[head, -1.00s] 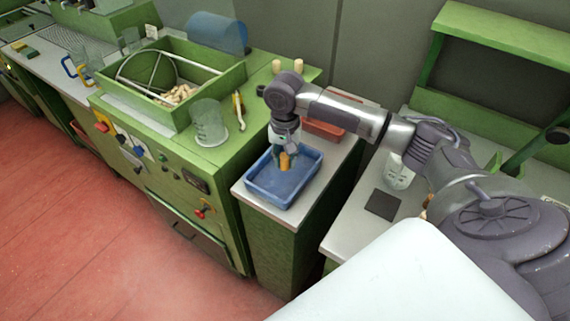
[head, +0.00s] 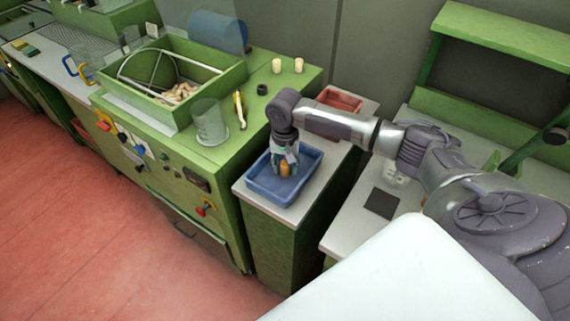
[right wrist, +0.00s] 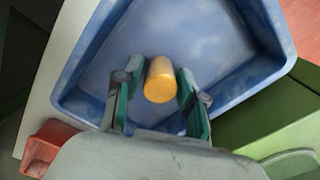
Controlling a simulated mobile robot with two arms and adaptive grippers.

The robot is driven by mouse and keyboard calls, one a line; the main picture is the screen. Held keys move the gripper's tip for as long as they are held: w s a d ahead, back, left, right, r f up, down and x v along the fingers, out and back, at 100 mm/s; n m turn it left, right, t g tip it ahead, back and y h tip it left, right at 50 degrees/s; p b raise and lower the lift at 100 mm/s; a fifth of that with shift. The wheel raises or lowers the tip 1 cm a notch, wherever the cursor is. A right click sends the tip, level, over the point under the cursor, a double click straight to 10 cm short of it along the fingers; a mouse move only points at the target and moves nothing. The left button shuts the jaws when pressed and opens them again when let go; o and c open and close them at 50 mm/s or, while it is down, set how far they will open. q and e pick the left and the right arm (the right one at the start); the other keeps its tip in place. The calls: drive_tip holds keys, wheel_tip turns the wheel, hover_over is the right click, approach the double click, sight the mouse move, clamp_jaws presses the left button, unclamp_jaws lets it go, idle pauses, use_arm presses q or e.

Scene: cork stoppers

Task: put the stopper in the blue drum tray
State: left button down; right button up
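The stopper (head: 285,169) is a small orange-tan cork cylinder. It is inside the blue drum tray (head: 259,187), near its middle, and seems to rest on the floor. My right gripper (head: 286,158) is low inside the tray, over the stopper. In the right wrist view the stopper (right wrist: 160,81) lies between the two fingertips (right wrist: 160,92). A gap shows at the left finger, and the right finger is very close to the stopper, so the fingers look open around it. The tray (right wrist: 245,85) fills most of that view. My left gripper is not in view.
A red tray (head: 340,99) stands behind the blue one. To the left, a green bench holds a glass beaker (head: 210,125), two pale stoppers (head: 288,66) and a green bin (head: 205,91). A dark square pad (head: 381,203) lies on the right counter.

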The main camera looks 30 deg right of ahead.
drive_tip(key=shift+o, duration=0.7)
drive_tip(key=shift+r, duration=0.2)
wheel_tip(320, 180, up, 12)
drive_tip(key=b, duration=0.1)
drive_tip(key=shift+f, duration=0.1)
